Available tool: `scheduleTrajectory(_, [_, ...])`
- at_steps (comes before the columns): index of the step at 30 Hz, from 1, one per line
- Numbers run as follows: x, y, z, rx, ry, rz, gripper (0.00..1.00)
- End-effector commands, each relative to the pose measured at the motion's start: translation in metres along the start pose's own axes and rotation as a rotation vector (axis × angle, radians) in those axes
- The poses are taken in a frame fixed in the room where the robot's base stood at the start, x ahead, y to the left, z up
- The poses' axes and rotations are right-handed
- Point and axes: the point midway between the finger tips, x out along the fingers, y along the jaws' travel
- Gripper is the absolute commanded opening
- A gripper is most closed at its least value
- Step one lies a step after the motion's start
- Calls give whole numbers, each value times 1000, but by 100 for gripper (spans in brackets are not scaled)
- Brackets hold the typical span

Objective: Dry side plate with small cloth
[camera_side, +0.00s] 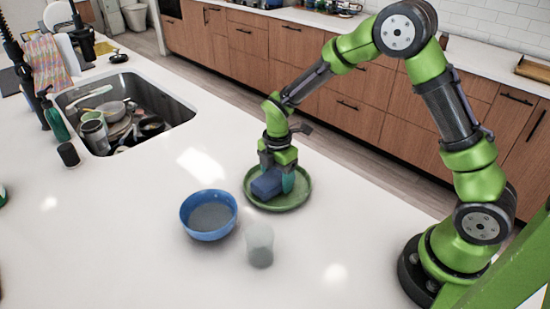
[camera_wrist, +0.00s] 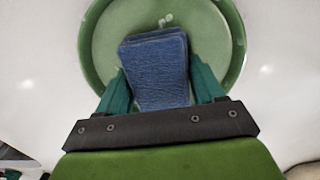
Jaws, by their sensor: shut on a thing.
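A green side plate (camera_side: 293,200) lies on the white counter below my gripper. It also shows in the wrist view (camera_wrist: 103,42), with a few small pale drops (camera_wrist: 165,20) on its far part. My gripper (camera_side: 273,178) points down over the plate. Its green fingers are shut on a folded blue cloth (camera_side: 265,184), one finger at each side. In the wrist view the cloth (camera_wrist: 158,72) covers the middle of the plate. The cloth appears to be on or just above the plate; I cannot tell whether it touches. The cloth hides part of the plate's surface.
A blue bowl (camera_side: 209,215) stands left of the plate, and a frosted cup (camera_side: 260,244) stands in front of it. A sink (camera_side: 167,112) with several dishes is at the left. A dark small cup (camera_side: 68,155) stands beside it. The front counter is mostly clear.

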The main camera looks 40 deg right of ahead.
Motion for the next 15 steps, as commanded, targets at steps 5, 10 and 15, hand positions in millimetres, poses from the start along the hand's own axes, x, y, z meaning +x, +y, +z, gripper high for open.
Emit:
scheduleTrajectory(5, [0, 0, -2, 3, 0, -2, 39])
scheduleTrajectory(10, [0, 0, 14, 4, 1, -2, 39])
scheduleTrajectory(15, [0, 0, 30, 4, 0, -2, 39])
